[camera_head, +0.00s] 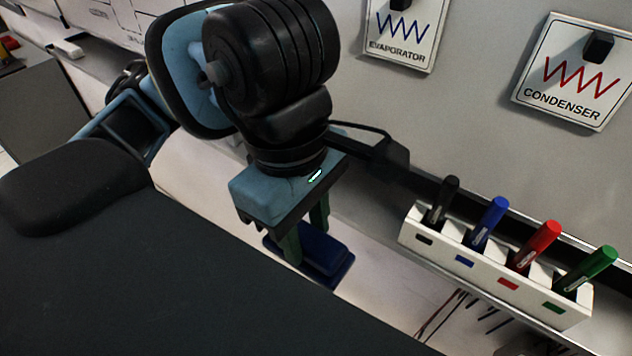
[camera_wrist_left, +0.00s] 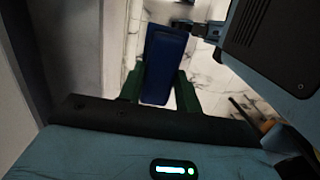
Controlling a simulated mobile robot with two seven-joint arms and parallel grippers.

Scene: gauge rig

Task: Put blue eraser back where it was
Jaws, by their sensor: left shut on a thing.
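The blue eraser (camera_head: 325,262) is a dark blue block held between the green fingers of my left gripper (camera_head: 306,238). It hangs in the air in front of the whiteboard ledge, apart from any surface that I can make out. In the left wrist view the eraser (camera_wrist_left: 164,62) sits lengthwise between the two fingers of the left gripper (camera_wrist_left: 160,90), which close on its sides. The gripper hides part of the eraser in the head view. My right gripper is not seen.
A white marker holder (camera_head: 480,262) with black, blue, red and green markers stands at the right on the ledge. The EVAPORATOR (camera_head: 405,30) and CONDENSER (camera_head: 572,72) cards hang on the board above. A small white object (camera_head: 67,48) lies on the ledge at far left.

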